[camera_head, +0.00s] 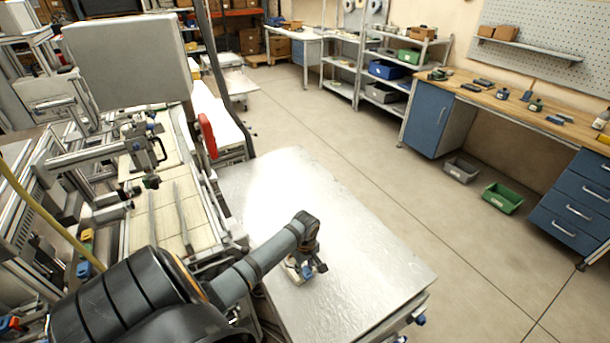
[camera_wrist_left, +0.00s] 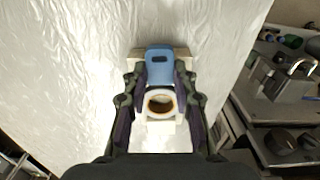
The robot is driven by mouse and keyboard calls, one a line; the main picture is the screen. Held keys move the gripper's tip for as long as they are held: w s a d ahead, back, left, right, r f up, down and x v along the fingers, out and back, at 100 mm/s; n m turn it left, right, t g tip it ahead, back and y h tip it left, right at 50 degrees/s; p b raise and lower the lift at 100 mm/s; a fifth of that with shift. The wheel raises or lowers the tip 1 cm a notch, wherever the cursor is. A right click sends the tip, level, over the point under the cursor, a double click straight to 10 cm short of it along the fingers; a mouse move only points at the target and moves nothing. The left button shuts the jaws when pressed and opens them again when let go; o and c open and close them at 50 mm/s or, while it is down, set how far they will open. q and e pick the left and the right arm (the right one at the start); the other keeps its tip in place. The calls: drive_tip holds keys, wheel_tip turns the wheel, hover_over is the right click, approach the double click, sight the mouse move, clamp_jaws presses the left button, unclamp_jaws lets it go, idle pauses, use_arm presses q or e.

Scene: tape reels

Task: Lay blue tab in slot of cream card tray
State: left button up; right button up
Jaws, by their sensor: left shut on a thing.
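The blue tab (camera_wrist_left: 159,72) is a flat piece with rounded corners and a small dark oblong opening, in the upper middle of the left wrist view. My left gripper (camera_wrist_left: 160,84) is shut on it, with one dark finger on either side. The cream card tray (camera_wrist_left: 187,60) shows behind and beside the tab, on the silvery table. A white ring with a brown inside (camera_wrist_left: 160,104) shows between the fingers, below the tab. In the head view my left gripper (camera_head: 306,268) is low over the table, with the tray (camera_head: 292,272) beside it. The slot is hidden. My right gripper is out of view.
The silvery table top (camera_head: 345,245) is bare around the tray. A machine with rails and a grey panel (camera_head: 130,60) stands on the left. A workbench (camera_head: 510,100) with small parts is at the right, and grey and green bins (camera_head: 502,198) sit on the floor.

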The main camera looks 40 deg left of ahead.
sight(305, 270)
use_arm(q)
drive_tip(key=shift+f, duration=0.3)
drive_tip(key=shift+f, duration=0.15)
drive_tip(key=o, duration=0.7)
wheel_tip(305, 270, up, 13)
drive_tip(key=shift+b, duration=0.8)
